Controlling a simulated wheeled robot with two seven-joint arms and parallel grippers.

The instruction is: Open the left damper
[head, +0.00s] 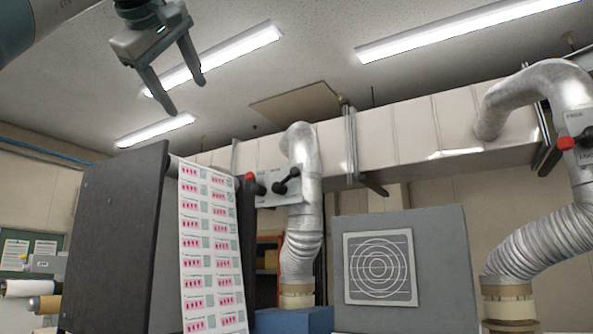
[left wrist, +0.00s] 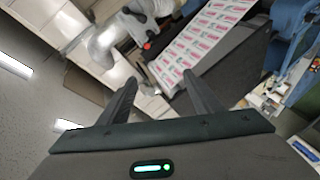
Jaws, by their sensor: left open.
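The left damper (head: 268,200) is a pale plate on the left silver duct (head: 301,237). A red knob (head: 250,177) and a black lever (head: 286,182) sit on it. My left gripper (head: 187,98) is open and empty, high at upper left in the head view, above and apart from the damper. In the left wrist view its fingers (left wrist: 160,78) are spread, and the red knob (left wrist: 147,46) shows beyond them near the top. The lever's exact angle is hard to read. My right gripper is not in view.
A printed label web (head: 210,245) runs down beside a dark panel (head: 115,240), left of the damper. A second duct (head: 545,240) with another red-knobbed damper (head: 580,140) stands at far right. A grey box with a round grille (head: 380,267) stands between. The space around my gripper is clear.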

